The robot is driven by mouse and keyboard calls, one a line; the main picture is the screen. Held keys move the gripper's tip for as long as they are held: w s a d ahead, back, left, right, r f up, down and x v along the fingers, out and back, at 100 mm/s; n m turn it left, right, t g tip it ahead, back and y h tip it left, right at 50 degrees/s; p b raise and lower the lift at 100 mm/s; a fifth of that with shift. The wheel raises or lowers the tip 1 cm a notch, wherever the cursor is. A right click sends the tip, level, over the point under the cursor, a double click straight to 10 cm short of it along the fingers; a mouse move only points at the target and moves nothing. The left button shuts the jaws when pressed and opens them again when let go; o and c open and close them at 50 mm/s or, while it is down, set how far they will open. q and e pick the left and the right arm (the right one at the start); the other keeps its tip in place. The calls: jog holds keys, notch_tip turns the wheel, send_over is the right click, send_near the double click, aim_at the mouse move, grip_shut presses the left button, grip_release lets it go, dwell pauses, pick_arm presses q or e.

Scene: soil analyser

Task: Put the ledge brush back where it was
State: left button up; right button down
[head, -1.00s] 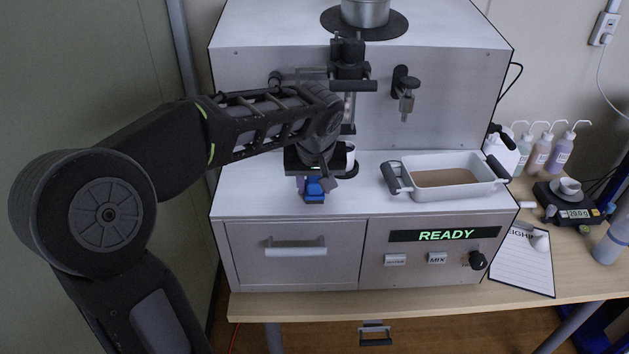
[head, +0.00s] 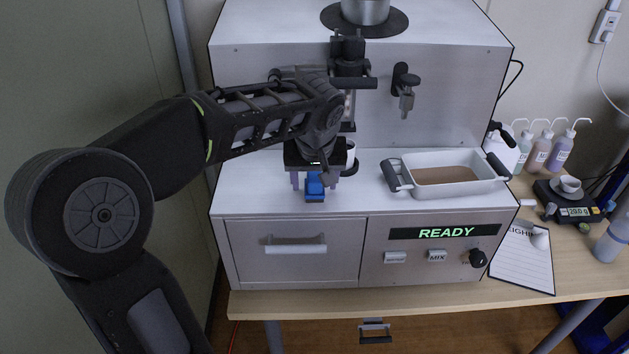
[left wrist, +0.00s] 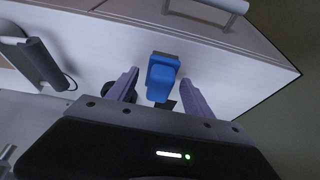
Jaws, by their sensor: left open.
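The ledge brush (head: 315,186) has a blue body and lies on the white ledge of the analyser, near its front edge above the drawer. It also shows in the left wrist view (left wrist: 161,78), between the fingers and apart from both. My left gripper (head: 315,183) is open, pointing down over the brush, with one purple finger on each side. In the left wrist view my left gripper (left wrist: 158,88) shows both fingers spread. The far end of the brush is partly hidden by the gripper body. My right gripper is not in view.
A white tray of soil (head: 447,190) with dark handles sits on the ledge to the right. A tap (head: 405,88) and a dark clamp fitting (head: 349,72) project from the panel behind. A drawer handle (head: 295,245) is below. The ledge between brush and tray is clear.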

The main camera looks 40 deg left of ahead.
pick_arm(q)
jog(key=v, duration=1.1)
jog(key=shift+r+b, duration=0.2)
jog(key=shift+b, duration=0.2)
jog(key=shift+s, duration=0.1)
